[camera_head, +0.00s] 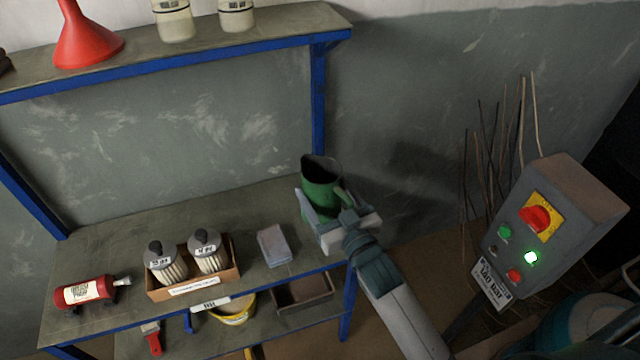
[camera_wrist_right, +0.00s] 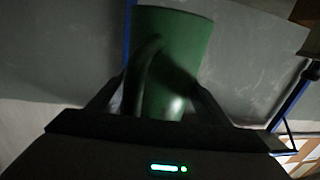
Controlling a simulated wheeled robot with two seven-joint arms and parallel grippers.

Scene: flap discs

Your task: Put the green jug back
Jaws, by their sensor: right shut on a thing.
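The green jug (camera_head: 320,187) is upright at the right end of the blue-framed shelf's middle board (camera_head: 120,235). My right gripper (camera_head: 322,215) is shut on it, with a finger on either side of its body. In the right wrist view the jug (camera_wrist_right: 180,60) stands between the fingers of my right gripper (camera_wrist_right: 160,108), its handle facing the camera. Whether the jug's base touches the board is hidden by the gripper. My left gripper is not in view.
A blue-grey block (camera_head: 273,245) lies left of the jug. A red bottle (camera_head: 85,291) lies further left. The upper shelf (camera_head: 200,42) holds a red funnel (camera_head: 84,40) and two containers. A control box (camera_head: 548,235) stands at right.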

